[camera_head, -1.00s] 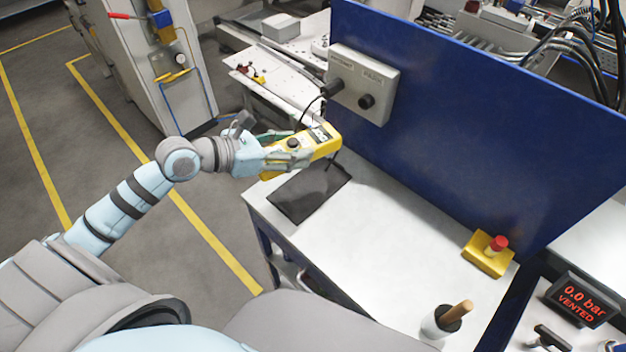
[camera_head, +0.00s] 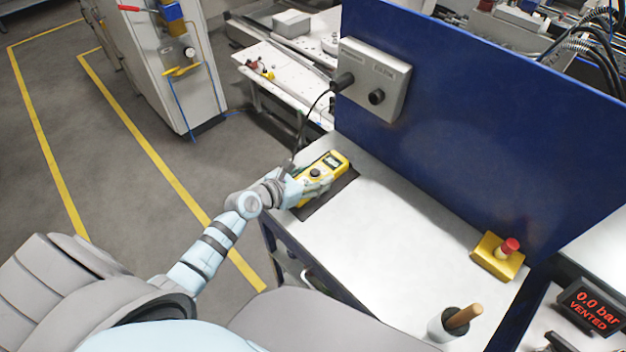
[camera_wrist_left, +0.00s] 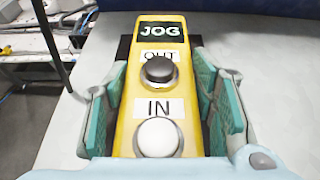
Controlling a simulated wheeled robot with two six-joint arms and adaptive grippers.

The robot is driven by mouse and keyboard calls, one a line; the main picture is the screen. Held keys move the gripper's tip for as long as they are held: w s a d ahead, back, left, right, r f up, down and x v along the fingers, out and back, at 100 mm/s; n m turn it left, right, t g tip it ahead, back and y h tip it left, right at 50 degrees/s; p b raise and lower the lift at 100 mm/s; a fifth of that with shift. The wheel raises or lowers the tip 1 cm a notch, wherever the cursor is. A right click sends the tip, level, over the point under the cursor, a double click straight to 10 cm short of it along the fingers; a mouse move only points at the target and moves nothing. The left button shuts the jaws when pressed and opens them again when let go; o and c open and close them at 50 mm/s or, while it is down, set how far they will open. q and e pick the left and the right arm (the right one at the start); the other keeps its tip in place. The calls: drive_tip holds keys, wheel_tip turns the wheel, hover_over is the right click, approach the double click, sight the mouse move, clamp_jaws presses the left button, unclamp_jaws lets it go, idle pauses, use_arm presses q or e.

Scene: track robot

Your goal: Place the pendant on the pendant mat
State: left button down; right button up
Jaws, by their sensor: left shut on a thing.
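The pendant (camera_head: 326,170) is a yellow box with a cable. In the left wrist view the pendant (camera_wrist_left: 150,92) shows a JOG label, a dark OUT button and a white IN button. My left gripper (camera_head: 312,186) is shut on it, with teal finger pads on both its sides. The pendant mat (camera_head: 340,187) is a dark rectangle on the white bench top, mostly hidden beneath the pendant and gripper. The pendant is over the mat; I cannot tell whether it touches it. My right gripper is not in view.
A grey box (camera_head: 373,78) with a plugged cable is mounted on the blue panel (camera_head: 470,125) behind the bench. A yellow box with a red button (camera_head: 498,254) and a wooden-handled tool in a holder (camera_head: 455,322) stand farther right. The middle of the bench top is clear.

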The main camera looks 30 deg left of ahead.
use_arm(q)
drive_tip(key=shift+r, duration=0.2)
drive_tip(key=shift+f, duration=0.1)
drive_tip(key=c, duration=0.7)
unclamp_jaws()
drive_tip(key=shift+f, duration=0.1)
drive_tip(key=shift+s+r, duration=0.1)
drive_tip(key=shift+r, duration=0.2)
drive_tip(key=p+v, duration=0.3)
drive_tip(key=v, duration=0.9)
drive_tip(key=shift+f, duration=0.1)
